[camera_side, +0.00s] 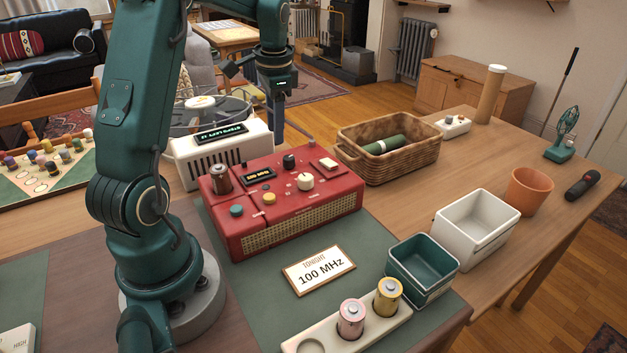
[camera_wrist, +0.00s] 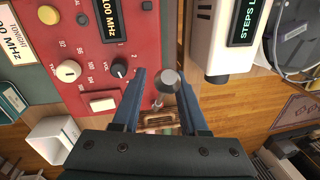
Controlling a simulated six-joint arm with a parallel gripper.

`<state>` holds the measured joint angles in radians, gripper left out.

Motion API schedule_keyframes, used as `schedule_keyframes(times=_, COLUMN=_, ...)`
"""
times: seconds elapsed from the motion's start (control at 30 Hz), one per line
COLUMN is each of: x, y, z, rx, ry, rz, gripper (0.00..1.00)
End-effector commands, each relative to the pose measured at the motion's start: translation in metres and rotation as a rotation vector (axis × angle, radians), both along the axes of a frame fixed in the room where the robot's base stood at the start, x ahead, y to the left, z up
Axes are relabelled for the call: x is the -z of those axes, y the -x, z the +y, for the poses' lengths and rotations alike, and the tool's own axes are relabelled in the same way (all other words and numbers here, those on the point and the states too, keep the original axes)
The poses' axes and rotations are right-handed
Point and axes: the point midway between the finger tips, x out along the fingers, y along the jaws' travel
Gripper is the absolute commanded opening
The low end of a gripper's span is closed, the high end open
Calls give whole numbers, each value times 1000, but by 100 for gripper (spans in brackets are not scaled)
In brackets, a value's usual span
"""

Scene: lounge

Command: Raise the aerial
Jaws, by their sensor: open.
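The red radio (camera_side: 283,201) stands on the green mat, its lit display reading 100 MHz. In the wrist view the radio (camera_wrist: 120,62) fills the upper left. The aerial (camera_wrist: 167,78) shows there as a round grey knob on a thin silver rod, beside the radio's edge. In the side view a small grey tip at the radio's back right corner seems to be the aerial (camera_side: 311,143). My gripper (camera_wrist: 162,75) is open, with the knob appearing between its fingertips; I cannot tell the depth gap. In the side view my gripper (camera_side: 277,132) points down behind the radio.
A white device (camera_side: 218,150) with a lit display stands left of the radio, close to my gripper. A wicker basket (camera_side: 353,138) holding a green cylinder stands to the right. A card (camera_side: 318,271), a green bin (camera_side: 423,268) and a battery holder (camera_side: 330,340) are in front.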

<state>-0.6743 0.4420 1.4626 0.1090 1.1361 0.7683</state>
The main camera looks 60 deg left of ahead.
Motion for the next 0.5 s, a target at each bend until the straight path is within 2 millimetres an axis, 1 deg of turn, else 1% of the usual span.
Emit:
schedule_keyframes(times=0.1, x=5, y=0, z=1, rx=0, ry=0, rz=0, gripper=43)
schedule_keyframes(times=0.3, x=5, y=0, z=1, rx=0, ry=-1, rz=-1, gripper=43)
schedule_keyframes(times=0.33, x=5, y=0, z=1, rx=0, ry=-1, rz=-1, gripper=35)
schedule_keyframes(times=0.37, x=4, y=0, z=1, rx=0, ry=-1, rz=-1, gripper=24)
schedule_keyframes(times=0.4, x=4, y=0, z=1, rx=0, ry=-1, rz=-1, gripper=9)
schedule_keyframes(times=0.43, x=4, y=0, z=1, rx=0, ry=-1, rz=-1, gripper=0)
schedule_keyframes(times=0.5, x=4, y=0, z=1, rx=0, ry=0, rz=-1, gripper=0)
